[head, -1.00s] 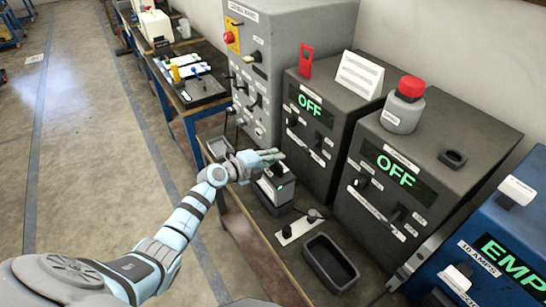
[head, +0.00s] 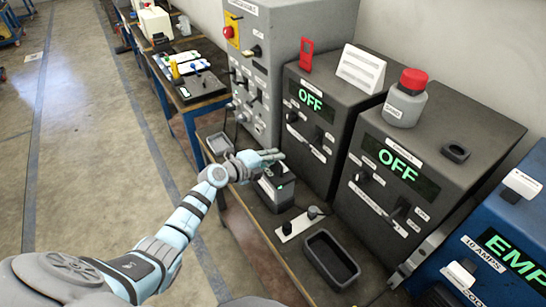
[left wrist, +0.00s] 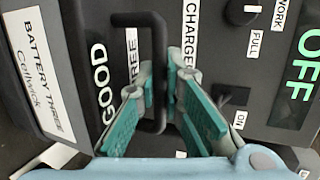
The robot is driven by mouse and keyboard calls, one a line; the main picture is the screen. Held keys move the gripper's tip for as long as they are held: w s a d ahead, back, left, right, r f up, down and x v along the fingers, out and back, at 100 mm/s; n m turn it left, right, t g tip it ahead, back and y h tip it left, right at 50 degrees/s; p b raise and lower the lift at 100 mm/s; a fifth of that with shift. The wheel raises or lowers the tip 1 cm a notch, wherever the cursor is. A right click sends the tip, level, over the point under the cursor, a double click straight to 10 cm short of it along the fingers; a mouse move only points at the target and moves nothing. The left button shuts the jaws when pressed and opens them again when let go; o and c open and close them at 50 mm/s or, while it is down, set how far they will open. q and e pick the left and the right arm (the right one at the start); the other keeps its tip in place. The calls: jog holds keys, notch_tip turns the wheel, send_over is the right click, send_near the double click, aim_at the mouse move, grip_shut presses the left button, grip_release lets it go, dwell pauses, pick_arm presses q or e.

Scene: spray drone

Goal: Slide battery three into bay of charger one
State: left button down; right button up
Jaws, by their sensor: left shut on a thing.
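Battery three (head: 274,193) is a dark upright box with a small green light. It stands at the front foot of the left charger (head: 312,130); I cannot tell whether it sits in a bay. In the left wrist view battery three (left wrist: 75,60) shows its name label and the word GOOD. My left gripper (head: 264,157) is over its top. In the left wrist view my left gripper (left wrist: 162,85) is shut on the black handle (left wrist: 138,19). The left charger's screen reads OFF. Its number is too small to read. My right gripper is out of view.
A second charger (head: 420,150), also OFF, stands to the right, with a red-capped bottle (head: 406,98) on top. An empty dark tray (head: 312,262) and a small plate with knobs (head: 300,226) lie in front. A grey control cabinet (head: 285,55) stands to the left.

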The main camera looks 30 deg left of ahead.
aim_at(275, 166)
pick_arm(q)
jog(key=shift+f+b, duration=1.2)
jog(key=shift+f, duration=0.35)
jog(key=c, duration=1.6)
grip_release()
jog(key=shift+s, duration=0.1)
jog(key=shift+c, duration=0.2)
jog(key=shift+s+f, duration=0.15)
jog(key=v, duration=1.2)
jog(key=shift+d, duration=0.1)
